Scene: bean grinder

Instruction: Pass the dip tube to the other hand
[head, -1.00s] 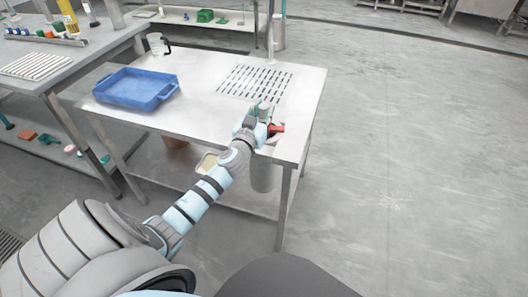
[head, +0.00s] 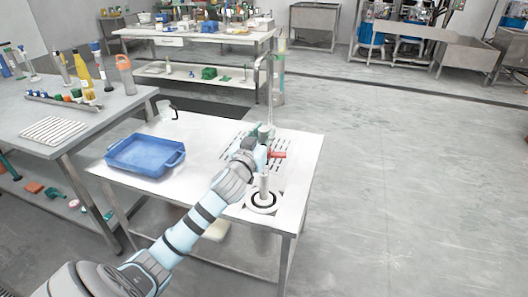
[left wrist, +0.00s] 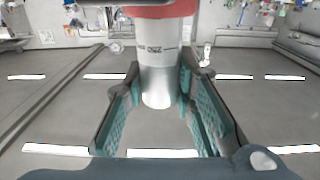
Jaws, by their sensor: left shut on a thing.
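The dip tube (head: 264,184) is a pale grey upright cylinder with a red part at its top. My left gripper (head: 259,155) is shut on it and holds it above the front right of the white table. The lower end appears over a round dark-ringed opening (head: 262,208); I cannot tell whether it is inside. In the left wrist view the tube (left wrist: 160,75) stands between the two green finger pads of my left gripper (left wrist: 160,95), with the red part at the top edge. My right gripper is not in view.
The white table (head: 210,125) bears a blue tray (head: 145,155), a clear jug (head: 168,109) and a slotted grate behind my gripper. A tall tap (head: 269,95) rises at its back. A bench with bottles (head: 124,72) is at left. Open floor lies to the right.

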